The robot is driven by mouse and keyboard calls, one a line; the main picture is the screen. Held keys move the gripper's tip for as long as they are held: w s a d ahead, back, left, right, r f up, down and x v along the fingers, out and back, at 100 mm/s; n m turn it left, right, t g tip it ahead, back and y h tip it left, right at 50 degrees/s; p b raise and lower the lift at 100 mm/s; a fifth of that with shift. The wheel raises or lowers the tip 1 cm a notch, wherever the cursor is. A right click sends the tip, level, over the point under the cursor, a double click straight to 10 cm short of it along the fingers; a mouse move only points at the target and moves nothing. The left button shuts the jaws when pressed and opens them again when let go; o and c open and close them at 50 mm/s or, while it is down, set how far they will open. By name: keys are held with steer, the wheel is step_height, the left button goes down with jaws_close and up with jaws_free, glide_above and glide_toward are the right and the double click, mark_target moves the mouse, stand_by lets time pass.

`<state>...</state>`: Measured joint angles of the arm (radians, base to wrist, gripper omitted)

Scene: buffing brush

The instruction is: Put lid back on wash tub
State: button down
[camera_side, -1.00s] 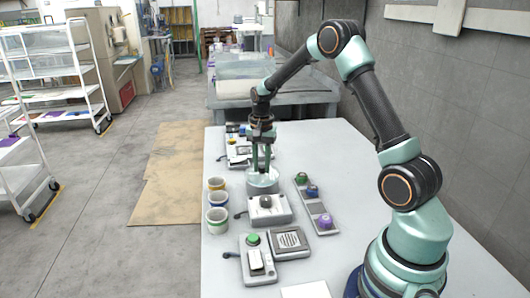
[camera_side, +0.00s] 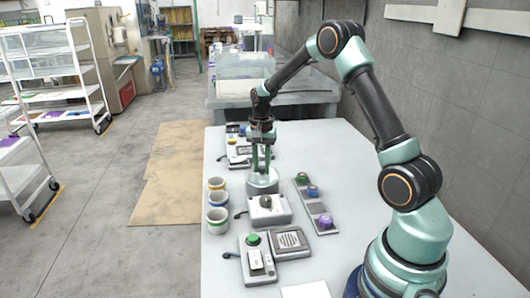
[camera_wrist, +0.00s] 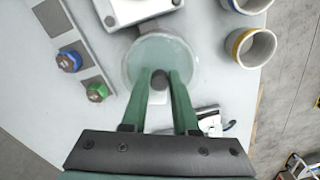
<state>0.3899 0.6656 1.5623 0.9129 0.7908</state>
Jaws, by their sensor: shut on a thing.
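The wash tub (camera_side: 262,186) is a small grey round vessel on the table, below my gripper in the side view. The lid (camera_wrist: 181,60) is a pale, see-through greenish disc with a dark knob (camera_wrist: 160,80) in the wrist view. My gripper (camera_wrist: 161,76) points down over the tub, its green fingers closed on the knob. It also shows in the side view (camera_side: 262,168). The lid is at the tub's mouth in the side view; I cannot tell whether it rests fully on the rim.
Several cups (camera_side: 217,198) stand left of the tub. A white unit with a dark knob (camera_side: 267,210) sits close in front. A grey strip with coloured knobs (camera_side: 314,201) lies to the right. More devices (camera_side: 238,150) stand behind. The table's right side is clear.

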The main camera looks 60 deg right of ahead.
stand_by(0.3)
steer(key=shift+c, duration=0.6)
jaws_free()
steer(key=shift+r, duration=0.1)
steer(key=shift+r, duration=3.4)
steer(key=shift+c, duration=0.3)
jaws_close()
